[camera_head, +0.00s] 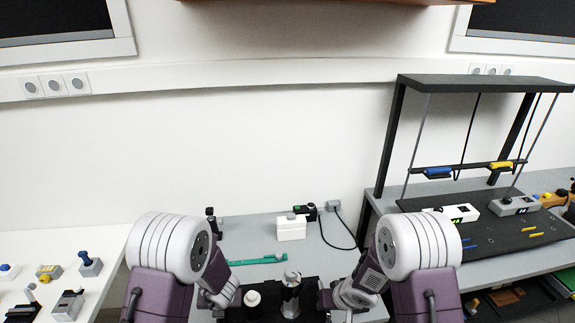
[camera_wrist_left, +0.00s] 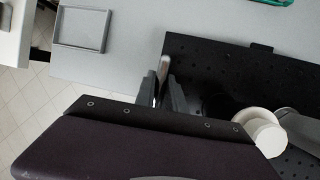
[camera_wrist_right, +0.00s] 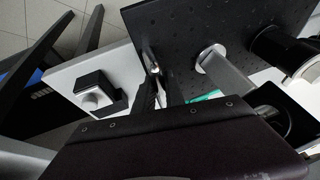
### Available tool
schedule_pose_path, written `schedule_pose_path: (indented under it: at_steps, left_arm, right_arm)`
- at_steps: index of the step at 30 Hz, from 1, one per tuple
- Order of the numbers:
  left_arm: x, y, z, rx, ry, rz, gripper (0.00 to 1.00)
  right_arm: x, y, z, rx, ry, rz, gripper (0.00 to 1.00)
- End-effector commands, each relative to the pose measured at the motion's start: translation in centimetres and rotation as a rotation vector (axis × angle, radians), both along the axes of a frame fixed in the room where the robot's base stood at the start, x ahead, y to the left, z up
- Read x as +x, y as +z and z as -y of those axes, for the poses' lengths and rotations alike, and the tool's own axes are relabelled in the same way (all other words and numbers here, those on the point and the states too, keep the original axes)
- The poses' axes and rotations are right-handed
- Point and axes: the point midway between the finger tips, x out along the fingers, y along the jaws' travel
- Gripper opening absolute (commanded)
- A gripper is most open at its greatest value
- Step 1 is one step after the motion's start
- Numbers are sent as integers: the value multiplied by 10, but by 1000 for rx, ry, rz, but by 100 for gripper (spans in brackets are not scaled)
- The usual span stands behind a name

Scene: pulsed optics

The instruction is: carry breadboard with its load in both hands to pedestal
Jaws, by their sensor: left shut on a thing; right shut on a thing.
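The breadboard (camera_head: 270,312) is a black perforated plate at the bottom centre of the head view, between my two arms. It carries a white-topped round mount (camera_head: 252,298) and a grey post-like mount (camera_head: 291,290). My left gripper (camera_wrist_left: 164,88) is shut on the breadboard's left edge; the plate (camera_wrist_left: 225,65) extends right of the fingers. My right gripper (camera_wrist_right: 155,85) is shut at the plate's opposite edge, with the plate (camera_wrist_right: 180,25) above and right of the fingers. I cannot identify the pedestal in these views.
A grey bench (camera_head: 330,262) lies behind the breadboard, with a white box (camera_head: 291,228) and a green strip (camera_head: 258,259) on it. A dark-framed rack (camera_head: 390,140) stands at right. A white table (camera_head: 75,240) with small parts is at left. A shallow grey tray (camera_wrist_left: 80,28) shows in the left wrist view.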

Motion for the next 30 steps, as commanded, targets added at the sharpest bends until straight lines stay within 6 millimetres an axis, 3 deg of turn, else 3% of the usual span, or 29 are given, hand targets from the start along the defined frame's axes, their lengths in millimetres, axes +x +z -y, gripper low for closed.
schedule_pose_path:
  at_steps: [12, 30]
  left_arm:
    - [9, 24, 0, -1, 0, 5, 0]
    - [9, 27, 1, -2, -2, 3, 0]
  right_arm:
    - [8, 24, -1, 2, 2, 4, 0]
    - [9, 27, 0, -2, 0, 3, 0]
